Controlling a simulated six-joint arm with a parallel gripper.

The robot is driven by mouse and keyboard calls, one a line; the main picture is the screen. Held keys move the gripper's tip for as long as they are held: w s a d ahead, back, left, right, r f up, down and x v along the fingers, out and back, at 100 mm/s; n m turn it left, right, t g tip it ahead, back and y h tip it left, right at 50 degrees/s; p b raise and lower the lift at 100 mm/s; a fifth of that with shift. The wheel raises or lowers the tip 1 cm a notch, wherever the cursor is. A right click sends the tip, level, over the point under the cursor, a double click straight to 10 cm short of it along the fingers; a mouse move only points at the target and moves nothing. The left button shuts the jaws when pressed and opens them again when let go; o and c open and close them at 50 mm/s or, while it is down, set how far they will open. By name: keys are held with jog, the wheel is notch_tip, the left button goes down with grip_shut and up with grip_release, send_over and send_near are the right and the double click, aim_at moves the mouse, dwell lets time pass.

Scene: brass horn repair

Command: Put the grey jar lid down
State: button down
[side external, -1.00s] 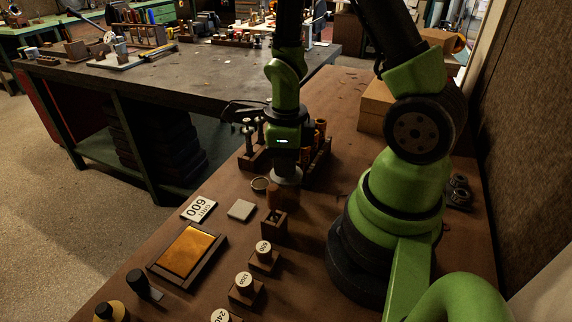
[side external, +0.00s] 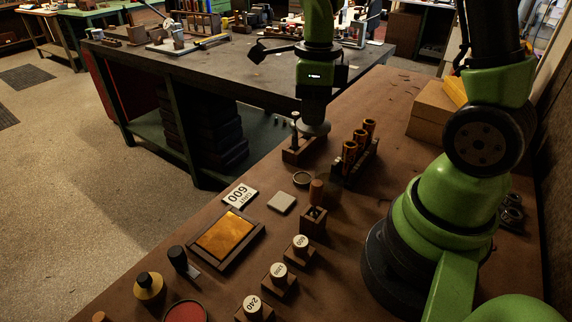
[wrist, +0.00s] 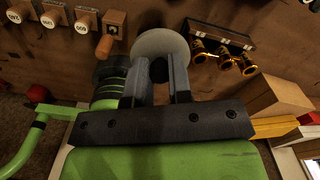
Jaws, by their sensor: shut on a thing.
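The grey jar lid (side external: 314,128) is a pale round disc held under my gripper (side external: 314,108). It is just behind a small wooden rack with an upright metal post (side external: 299,152), near the bench's far-left edge. In the wrist view the lid (wrist: 160,44) shows as a pale disc beyond the two fingers of my gripper (wrist: 158,70), which are closed on its dark knob. The side view does not show clearly whether the lid touches anything below.
A rack with several amber cylinders (side external: 356,158) stands right of the lid. Nearer lie a ring (side external: 302,179), a grey square pad (side external: 282,202), a 600 grit card (side external: 239,194), a framed amber sheet (side external: 226,235) and numbered knobs (side external: 278,270). A round red-filled dish (side external: 186,313) is at the front.

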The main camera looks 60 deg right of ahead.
jog(key=w+f+n, duration=0.3)
jog(key=w+f, duration=0.3)
jog(key=w, duration=0.3)
send_over(270, 179)
notch_tip(270, 179, down, 6)
jog(key=shift+a+f, duration=0.1)
jog(key=shift+f, duration=2.3)
jog(key=shift+f, duration=0.2)
jog(key=c, duration=1)
grip_release()
jog(key=shift+c, duration=0.2)
jog(key=shift+r, duration=0.1)
